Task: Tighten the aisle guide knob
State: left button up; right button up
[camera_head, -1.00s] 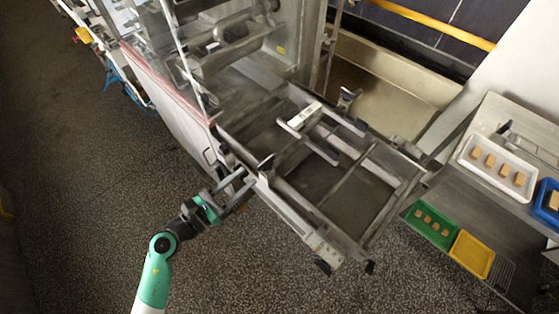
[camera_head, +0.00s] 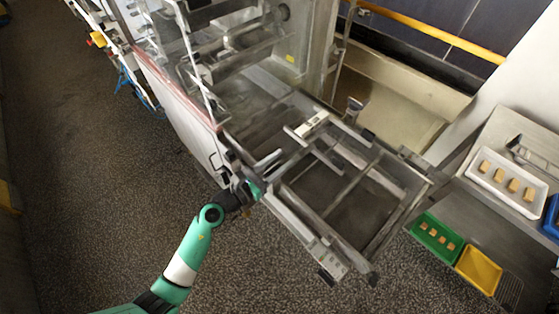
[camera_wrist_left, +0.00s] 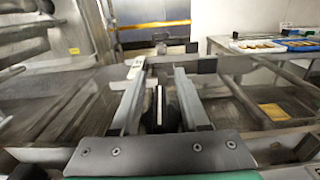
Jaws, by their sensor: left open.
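My left gripper (camera_head: 258,168) is at the aisle-side edge of the mesh frame (camera_head: 318,212) in the head view. In the left wrist view its two fingers (camera_wrist_left: 163,78) stand apart, so it is open. A dark upright piece with a pale stripe, apparently the aisle guide knob (camera_wrist_left: 160,118), shows between the fingers. I cannot tell whether either finger touches it. In the head view the gripper and wrist hide this spot. A far-side knob (camera_head: 355,104) stands on the opposite edge. My right gripper is not in view.
The enrober housing (camera_head: 180,100) rises to the left. On the right, a steel table holds a white tray (camera_head: 471,179) of biscuits. A green tray (camera_head: 417,232) and a yellow tray (camera_head: 480,270) sit lower down. The speckled floor on the aisle side is open.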

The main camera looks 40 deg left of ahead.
aim_at(273, 169)
pick_arm(q)
grip_shut()
dwell(0.3)
